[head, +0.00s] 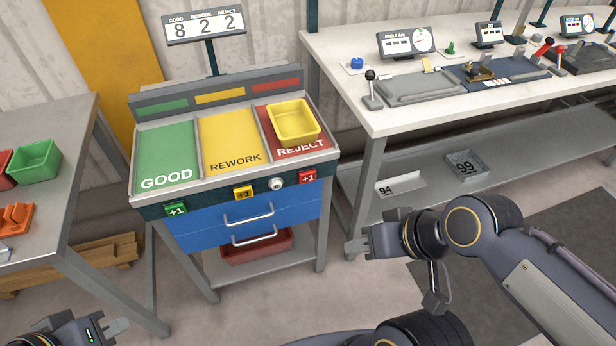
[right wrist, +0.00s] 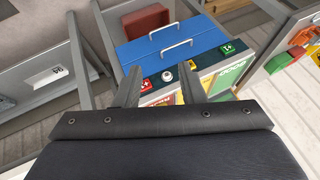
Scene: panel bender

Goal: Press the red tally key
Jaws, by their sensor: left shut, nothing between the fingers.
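The red tally key (head: 307,176), marked +1, is on the front rail of the sorting stand, below the REJECT section. It also shows in the right wrist view (right wrist: 146,85), close to one finger in the picture. My right gripper (head: 360,240) is open and empty, to the right of the stand and apart from the key; its two fingers show spread in the right wrist view (right wrist: 160,88). My left gripper (head: 118,327) is shut and empty at the lower left, partly cut off by the frame. The tally display (head: 204,25) reads 8, 2, 2.
On the same rail are a green key (head: 175,209), a yellow key (head: 243,192) and a round silver knob (head: 276,184). A yellow tray (head: 294,122) lies in the REJECT section. Blue drawers (head: 240,221) sit below. A white bench (head: 350,85) stands to the right.

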